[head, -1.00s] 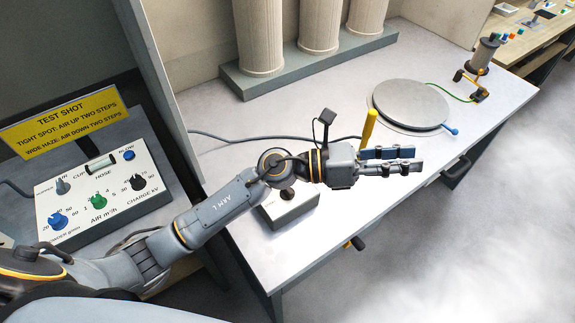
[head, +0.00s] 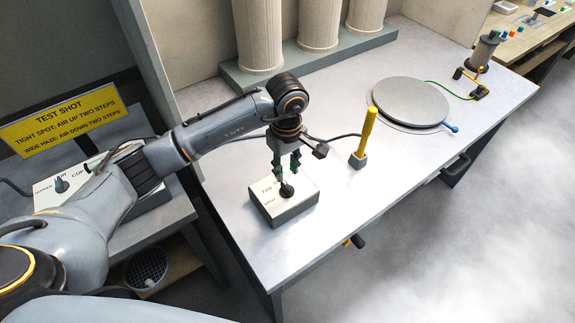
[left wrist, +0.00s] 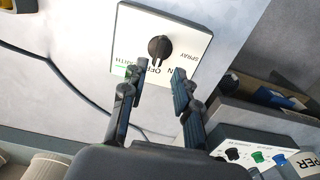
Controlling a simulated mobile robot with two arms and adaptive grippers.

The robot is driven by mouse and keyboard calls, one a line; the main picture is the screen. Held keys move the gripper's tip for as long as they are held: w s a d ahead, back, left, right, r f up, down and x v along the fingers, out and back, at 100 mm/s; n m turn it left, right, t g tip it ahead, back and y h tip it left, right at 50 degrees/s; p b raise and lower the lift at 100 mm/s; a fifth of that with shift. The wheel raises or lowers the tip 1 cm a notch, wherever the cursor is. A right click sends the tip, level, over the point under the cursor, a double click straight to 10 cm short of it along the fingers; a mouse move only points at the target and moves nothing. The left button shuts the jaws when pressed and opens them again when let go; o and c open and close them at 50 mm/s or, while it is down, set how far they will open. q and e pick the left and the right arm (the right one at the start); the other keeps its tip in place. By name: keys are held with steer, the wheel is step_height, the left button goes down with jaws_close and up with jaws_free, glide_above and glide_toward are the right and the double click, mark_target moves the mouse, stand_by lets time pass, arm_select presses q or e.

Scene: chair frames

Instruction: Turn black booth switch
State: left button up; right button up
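The black switch knob (head: 287,190) sits on top of a white box (head: 270,214) on the grey table. In the left wrist view the black knob (left wrist: 159,48) shows on the white box face (left wrist: 190,65), with lettering including "SPRAY" around it. My left gripper (head: 284,174) points down over the box. In the left wrist view its two fingers (left wrist: 158,74) are apart with nothing between them, and the knob shows just past the fingertips. Whether a finger touches the knob or box I cannot tell. My right gripper is in neither view.
A yellow upright handle (head: 367,132) stands right of the box. A grey round turntable (head: 411,101) lies farther right. Pale columns (head: 319,30) stand at the back. A knob panel (left wrist: 255,150) is partly hidden by my arm in the head view. A cable crosses the table.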

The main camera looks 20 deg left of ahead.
mark_target(287, 186)
arm_select(q)
step_height(287, 186, down, 6)
steer(key=b, duration=0.4)
steer(key=shift+f+b, duration=0.4)
steer(key=shift+b, duration=0.05)
steer(key=shift+r, duration=0.1)
steer(key=shift+c, duration=0.9)
jaws_close()
